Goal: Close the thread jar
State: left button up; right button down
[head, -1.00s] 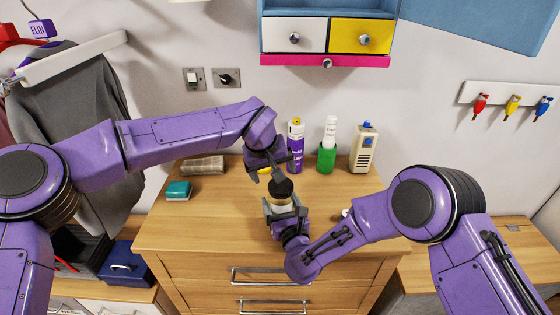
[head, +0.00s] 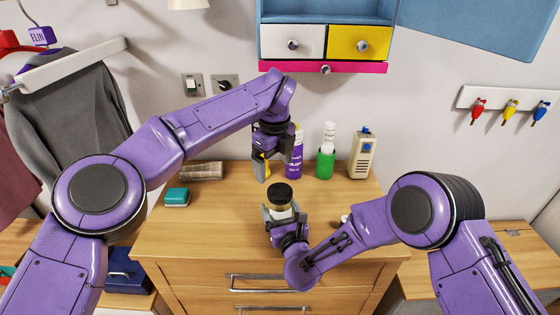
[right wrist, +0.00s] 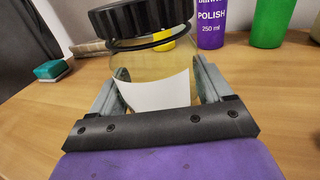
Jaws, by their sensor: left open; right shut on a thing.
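The thread jar (head: 281,210) is a clear glass jar with a white label, upright above the dresser top near its front. Its black ribbed lid (head: 281,192) is on its mouth; it also shows in the right wrist view (right wrist: 140,17). A dark ring runs round the neck just below the lid, and I cannot tell how tight the lid is. My right gripper (head: 284,215) is shut on the jar body, one finger on each side. My left gripper (head: 262,170) is open and empty, above and behind the jar, apart from the lid.
Behind the jar stand a purple polish bottle (head: 294,160), a green container (head: 326,163) with a white-topped tube, and a beige device (head: 362,155). A yellow object is partly hidden by my left gripper.

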aim_at(280, 190)
pick_arm(q)
jog(key=n, duration=0.4)
jog(key=r+n, duration=0.1)
jog(key=n, duration=0.2)
jog(key=shift+s+d+g, duration=0.3)
jog(key=shift+s+d, duration=0.05)
jog(key=shift+d, duration=0.05)
jog(key=n, duration=0.6)
jog(key=shift+s+d+r+g, duration=0.3)
jog(key=shift+d, duration=0.05)
jog(key=shift+f, duration=0.1)
notch_tip(280, 190, down, 8)
jog(key=shift+r, duration=0.1)
jog(key=c, duration=1.1)
